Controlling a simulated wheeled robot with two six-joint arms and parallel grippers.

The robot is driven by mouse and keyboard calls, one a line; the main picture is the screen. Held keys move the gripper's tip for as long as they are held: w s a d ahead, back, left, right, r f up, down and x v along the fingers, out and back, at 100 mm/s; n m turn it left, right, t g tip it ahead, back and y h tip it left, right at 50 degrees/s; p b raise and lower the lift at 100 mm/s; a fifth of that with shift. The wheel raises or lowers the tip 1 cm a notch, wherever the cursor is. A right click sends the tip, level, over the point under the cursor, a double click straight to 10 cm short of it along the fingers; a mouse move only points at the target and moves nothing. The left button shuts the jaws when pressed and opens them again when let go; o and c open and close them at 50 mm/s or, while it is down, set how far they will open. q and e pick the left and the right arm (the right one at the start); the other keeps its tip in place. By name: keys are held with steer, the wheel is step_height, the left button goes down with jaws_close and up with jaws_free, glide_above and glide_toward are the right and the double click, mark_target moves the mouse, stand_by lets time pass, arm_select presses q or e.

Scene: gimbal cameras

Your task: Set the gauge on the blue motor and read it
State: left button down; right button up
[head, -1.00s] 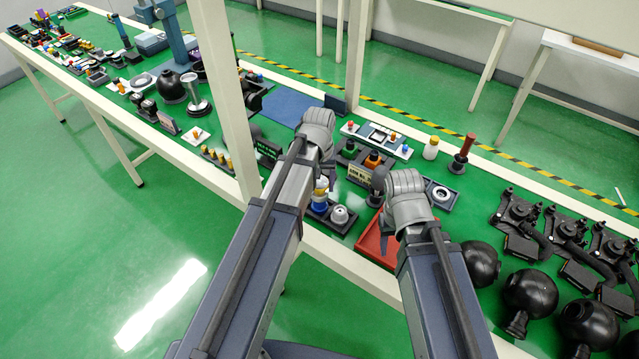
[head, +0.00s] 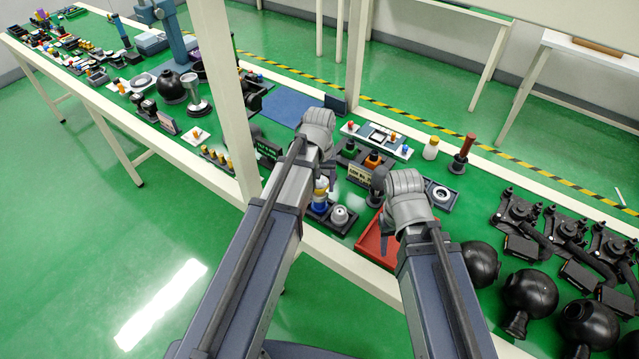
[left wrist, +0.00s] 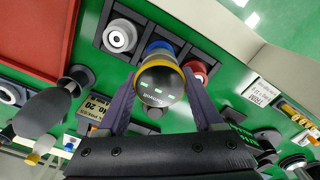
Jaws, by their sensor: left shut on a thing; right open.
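My left gripper (left wrist: 160,105) is shut on a round gauge (left wrist: 160,85) with a dark face, pale green marks and a yellow rim. The blue motor (left wrist: 159,47) shows just behind the gauge, mostly hidden by it; I cannot tell whether they touch. It sits in a black tray (left wrist: 150,16) between a grey-white motor (left wrist: 119,36) and a red motor (left wrist: 198,70). In the head view, the grey-white motor (head: 339,214) stands beside my left gripper (head: 320,178), whose fingers are largely hidden by its arm. My right gripper (head: 383,215) is open and empty, above the red tray's edge.
The red tray (head: 374,246) lies right of the motor tray, with bare space inside. A yellow-lettered sign (head: 357,173) stands behind the motors. Several black round objects (head: 529,290) crowd the table's right. A white post (head: 226,90) rises at the front edge, left of my left arm.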

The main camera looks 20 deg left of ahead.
mark_target(320, 182)
arm_select(q)
steer(key=shift+f+b, duration=1.3)
steer(key=shift+f, duration=0.05)
arm_select(e)
steer(key=shift+f, duration=1.3)
arm_select(q)
jaws_free()
steer(key=shift+r, duration=0.1)
arm_select(e)
steer(key=shift+r, duration=0.1)
arm_select(q)
step_height(320, 182, up, 8)
steer(key=p, duration=0.8)
arm_select(e)
step_height(320, 182, up, 8)
arm_select(q)
steer(key=s+d+m+y, duration=0.1)
steer(key=s+d+m, duration=0.5)
steer(key=s+d, duration=0.4)
steer(key=s, duration=0.4)
steer(key=shift+s+d+m, duration=0.25)
steer(key=shift+m, duration=0.05)
